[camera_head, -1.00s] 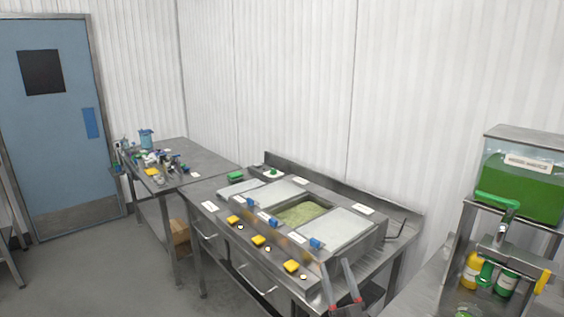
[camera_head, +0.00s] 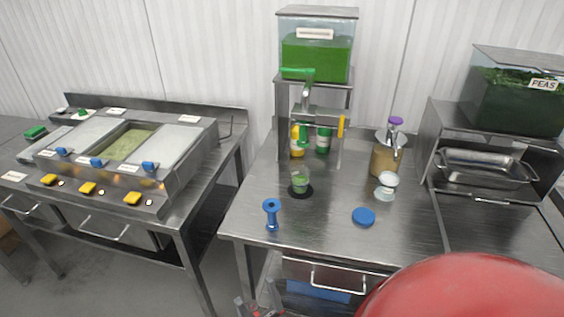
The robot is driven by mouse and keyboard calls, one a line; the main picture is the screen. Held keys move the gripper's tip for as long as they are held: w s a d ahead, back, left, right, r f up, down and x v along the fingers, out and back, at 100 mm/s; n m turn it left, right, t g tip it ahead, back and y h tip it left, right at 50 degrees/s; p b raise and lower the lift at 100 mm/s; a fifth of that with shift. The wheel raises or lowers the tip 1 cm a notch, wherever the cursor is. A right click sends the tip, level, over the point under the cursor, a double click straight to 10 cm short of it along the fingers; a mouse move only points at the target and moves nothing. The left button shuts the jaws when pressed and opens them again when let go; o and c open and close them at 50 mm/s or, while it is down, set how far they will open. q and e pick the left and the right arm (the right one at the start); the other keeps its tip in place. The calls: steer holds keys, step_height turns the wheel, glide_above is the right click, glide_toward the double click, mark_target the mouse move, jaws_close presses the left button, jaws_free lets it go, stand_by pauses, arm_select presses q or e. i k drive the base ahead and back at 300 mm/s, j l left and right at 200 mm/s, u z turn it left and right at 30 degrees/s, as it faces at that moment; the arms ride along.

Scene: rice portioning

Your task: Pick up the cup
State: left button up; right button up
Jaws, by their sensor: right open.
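A small clear cup (camera_head: 300,182) with a green tint stands upright on a round black pad (camera_head: 300,192) on the steel table. It is below the green-topped dispenser tap (camera_head: 306,100). My right gripper (camera_head: 260,306) shows only in part at the bottom edge of the head view, low in front of the table and well apart from the cup. It is open, and I see nothing between its fingers. My left gripper is not in view.
A blue stand (camera_head: 271,214) and a blue round lid (camera_head: 363,216) are on the table near the cup. A jar with a purple top (camera_head: 389,155) and a small pale stand (camera_head: 386,186) are to the right. The steel table (camera_head: 320,235) is bare along its front.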

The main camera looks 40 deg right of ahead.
mark_target(300, 175)
steer(key=z, duration=1.25)
steer(key=i+j, duration=0.1)
steer(key=j, duration=1.45)
steer(key=i+j, duration=0.45)
steer(key=i, duration=0.1)
